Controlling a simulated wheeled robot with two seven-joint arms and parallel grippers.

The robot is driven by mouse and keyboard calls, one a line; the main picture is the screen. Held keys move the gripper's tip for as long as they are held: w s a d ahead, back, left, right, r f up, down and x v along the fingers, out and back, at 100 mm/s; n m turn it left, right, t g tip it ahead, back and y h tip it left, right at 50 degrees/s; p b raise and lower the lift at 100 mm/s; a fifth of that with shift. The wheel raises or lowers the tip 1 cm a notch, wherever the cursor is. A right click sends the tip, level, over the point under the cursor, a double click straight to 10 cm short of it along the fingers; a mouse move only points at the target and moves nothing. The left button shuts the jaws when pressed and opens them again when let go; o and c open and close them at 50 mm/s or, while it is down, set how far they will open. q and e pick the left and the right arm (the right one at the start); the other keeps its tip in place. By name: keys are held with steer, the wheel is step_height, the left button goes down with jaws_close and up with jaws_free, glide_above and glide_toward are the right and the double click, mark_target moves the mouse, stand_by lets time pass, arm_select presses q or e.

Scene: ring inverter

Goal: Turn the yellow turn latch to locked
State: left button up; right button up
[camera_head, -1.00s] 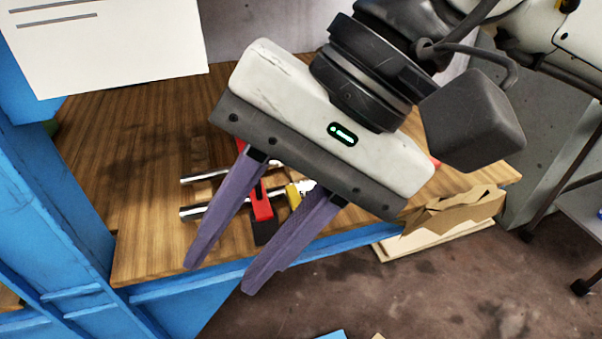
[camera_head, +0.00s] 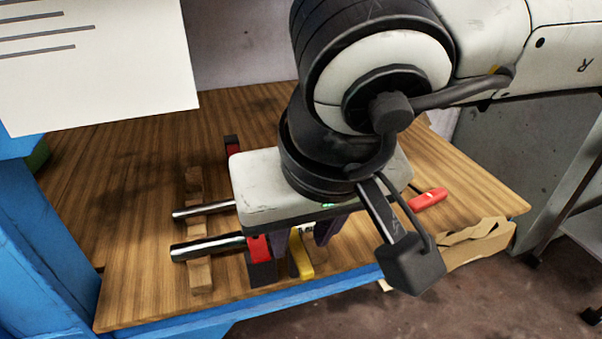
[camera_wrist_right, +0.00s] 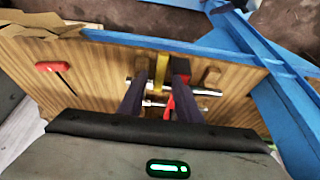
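The yellow turn latch (camera_head: 303,262) shows below my right gripper, by the metal rods near the table's front edge. In the right wrist view the latch (camera_wrist_right: 161,70) appears between the two purple fingers. My right gripper (camera_head: 302,240) points down with its fingers apart; it also shows in the right wrist view (camera_wrist_right: 160,80). No contact with the latch can be made out. The gripper body hides the latch's upper part in the head view. My left gripper is out of view.
A red and black clamp part (camera_head: 260,262) sits close left of the latch. Metal rods (camera_head: 207,247) rest on wooden blocks (camera_head: 201,276). A red-handled tool (camera_head: 428,199) lies to the right. Torn cardboard (camera_head: 478,243) is beyond the table edge. The table's left part is clear.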

steer(key=shift+w+a+f, duration=0.1)
steer(key=shift+w+f, duration=0.15)
steer(key=shift+f, duration=0.35)
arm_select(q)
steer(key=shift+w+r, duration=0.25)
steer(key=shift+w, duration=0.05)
arm_select(e)
jaws_close()
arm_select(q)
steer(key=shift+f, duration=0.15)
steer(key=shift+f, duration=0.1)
